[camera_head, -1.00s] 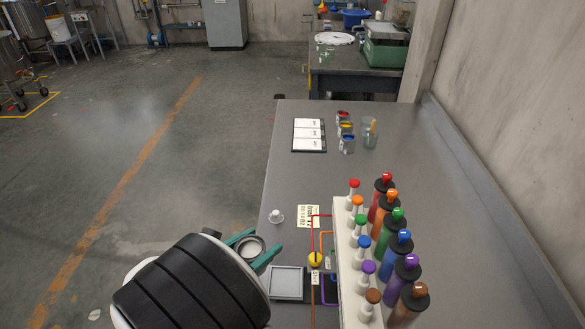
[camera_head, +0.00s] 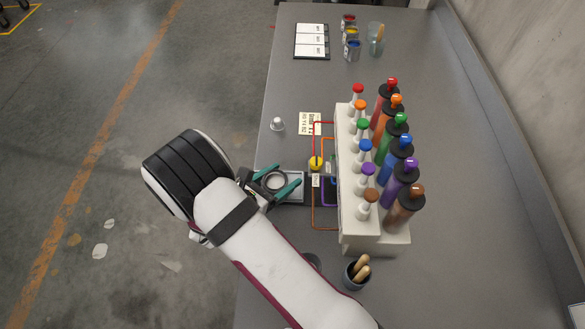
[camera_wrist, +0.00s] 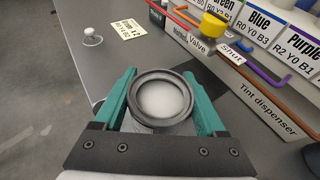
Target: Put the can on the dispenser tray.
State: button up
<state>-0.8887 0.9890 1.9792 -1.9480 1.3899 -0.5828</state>
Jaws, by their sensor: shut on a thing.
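The can (camera_head: 275,181) is an open can with a dark rim and a pale inside. My gripper (camera_head: 281,180) is shut on it, with one teal finger on each side. In the wrist view the can (camera_wrist: 162,98) sits upright between the fingers of my gripper (camera_wrist: 161,92). The dispenser tray (camera_head: 295,195) is a pale grey square on a dark base at the bench's left side. The can and fingers are over it in the head view and hide much of it. I cannot tell whether the can touches the tray.
The tint dispenser (camera_head: 390,239) with several coloured bottles stands right of the tray. A yellow valve (camera_head: 315,162) and coloured pipes are close by. A small pale knob-like thing (camera_head: 277,124) lies beyond. A cup with wooden handles (camera_head: 356,274) stands nearer. The bench's right side is clear.

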jog(key=w+d, duration=0.2)
jog(key=shift+w, duration=0.3)
jog(key=shift+w+d+f, duration=0.3)
jog(key=shift+w+f, duration=0.05)
jog(key=shift+f, duration=0.35)
jog(key=shift+f, duration=0.15)
jog(key=o, duration=1.5)
jog(key=shift+a, duration=0.1)
jog(key=v, duration=1.2)
